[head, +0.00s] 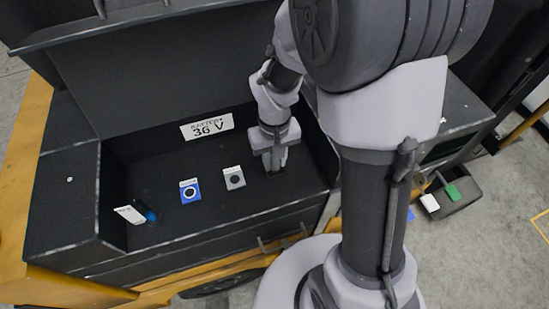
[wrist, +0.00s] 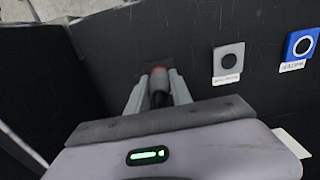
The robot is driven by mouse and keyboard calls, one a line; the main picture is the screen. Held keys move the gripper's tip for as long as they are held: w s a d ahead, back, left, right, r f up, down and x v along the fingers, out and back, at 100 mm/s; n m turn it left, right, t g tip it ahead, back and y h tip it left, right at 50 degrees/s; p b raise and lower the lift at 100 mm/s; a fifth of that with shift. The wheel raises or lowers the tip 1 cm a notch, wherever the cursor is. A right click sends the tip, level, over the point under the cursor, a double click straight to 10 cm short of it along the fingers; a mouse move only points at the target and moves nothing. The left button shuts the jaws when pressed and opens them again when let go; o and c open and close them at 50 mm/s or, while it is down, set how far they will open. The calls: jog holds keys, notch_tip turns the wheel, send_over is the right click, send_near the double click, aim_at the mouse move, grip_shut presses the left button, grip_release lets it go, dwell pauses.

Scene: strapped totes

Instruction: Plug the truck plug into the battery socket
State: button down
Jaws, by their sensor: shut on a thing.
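My gripper (head: 272,168) is in the right part of the black battery compartment, pointing down. In the wrist view its two grey fingers are shut on a dark, round plug (wrist: 160,92) with a red part near its far end. The plug's tip is close to a black surface; I cannot tell whether it touches or enters anything. A grey socket plate with a dark round centre (head: 234,177) lies left of my gripper in the head view; it also shows in the wrist view (wrist: 229,60). A blue socket plate (head: 189,191) is further left. Their labels are too small to read.
A "36 V" sign (head: 207,126) is on the back wall. A blue round piece (head: 151,216) and a white tag (head: 130,214) are at the compartment's left. Raised walls enclose the compartment. A dark tray (head: 462,190) with green and white items is outside at the right.

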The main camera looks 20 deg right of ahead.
jog(key=shift+f, duration=0.15)
jog(key=c, duration=1.1)
grip_release()
jog(key=shift+o, duration=0.2)
notch_tip(320, 180, up, 18)
jog(key=p, duration=0.5)
jog(key=shift+f, duration=0.25)
